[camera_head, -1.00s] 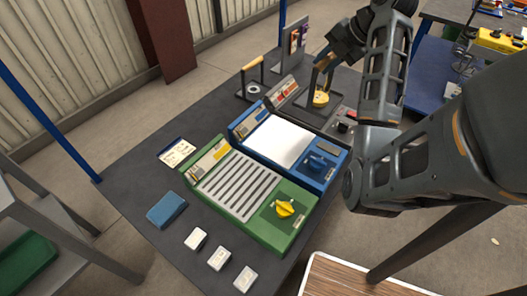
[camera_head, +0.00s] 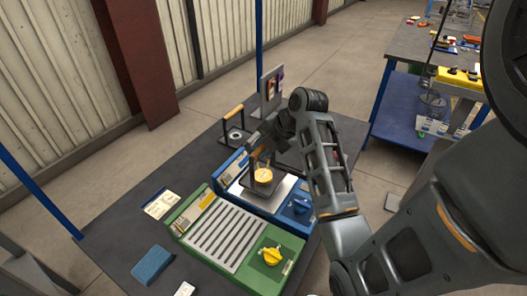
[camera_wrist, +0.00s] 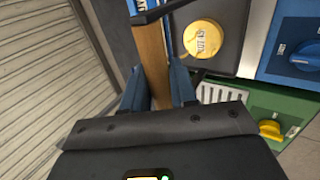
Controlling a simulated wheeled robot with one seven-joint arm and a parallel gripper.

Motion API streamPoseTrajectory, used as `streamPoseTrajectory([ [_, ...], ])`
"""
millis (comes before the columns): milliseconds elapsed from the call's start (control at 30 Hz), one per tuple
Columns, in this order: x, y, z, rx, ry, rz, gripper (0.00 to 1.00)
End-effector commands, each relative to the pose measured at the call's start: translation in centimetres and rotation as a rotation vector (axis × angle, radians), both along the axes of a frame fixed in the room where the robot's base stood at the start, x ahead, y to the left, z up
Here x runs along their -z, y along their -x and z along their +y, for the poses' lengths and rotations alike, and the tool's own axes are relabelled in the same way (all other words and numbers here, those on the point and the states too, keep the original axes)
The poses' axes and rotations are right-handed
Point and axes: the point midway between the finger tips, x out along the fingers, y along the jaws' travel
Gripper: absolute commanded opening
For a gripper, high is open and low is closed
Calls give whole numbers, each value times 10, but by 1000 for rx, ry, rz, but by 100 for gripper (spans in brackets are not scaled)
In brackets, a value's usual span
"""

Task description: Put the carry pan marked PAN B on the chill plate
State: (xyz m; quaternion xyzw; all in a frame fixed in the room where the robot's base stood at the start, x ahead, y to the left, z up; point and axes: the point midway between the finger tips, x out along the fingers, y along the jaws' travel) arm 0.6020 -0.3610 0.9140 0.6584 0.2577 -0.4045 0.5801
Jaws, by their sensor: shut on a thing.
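My gripper (camera_head: 262,150) is shut on the wooden handle (camera_wrist: 150,55) of a dark carry pan (camera_head: 262,201). A round yellow piece (camera_head: 263,175) sits in the pan; its lettering in the wrist view (camera_wrist: 203,38) is too small to read surely. The pan's own mark is not readable. The held pan is over the pale flat plate (camera_head: 283,188) of the blue unit, which looks like the chill plate. I cannot tell whether pan and plate touch. A second carry pan (camera_head: 236,134) with a wooden handle stands behind, holding a grey ring.
A green unit (camera_head: 290,245) with a slotted grate and yellow knob (camera_head: 270,256) stands in front of the blue unit. A blue block (camera_head: 152,264) and a card (camera_head: 161,204) lie to the left. An upright board (camera_head: 271,88) stands at the back.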

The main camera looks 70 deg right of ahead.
Motion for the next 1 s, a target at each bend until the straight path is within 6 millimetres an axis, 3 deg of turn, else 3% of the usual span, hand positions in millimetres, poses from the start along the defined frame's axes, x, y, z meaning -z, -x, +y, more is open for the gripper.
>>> streamPoseTrajectory([
  [200,20,0,0,1,1,-1,0],
  [567,24,0,-1,0,3,-1,0],
  [600,26,1,0,1,1,0,28],
  [867,25,1,0,1,1,1,53],
  [1000,25,1,0,1,1,0,53],
])
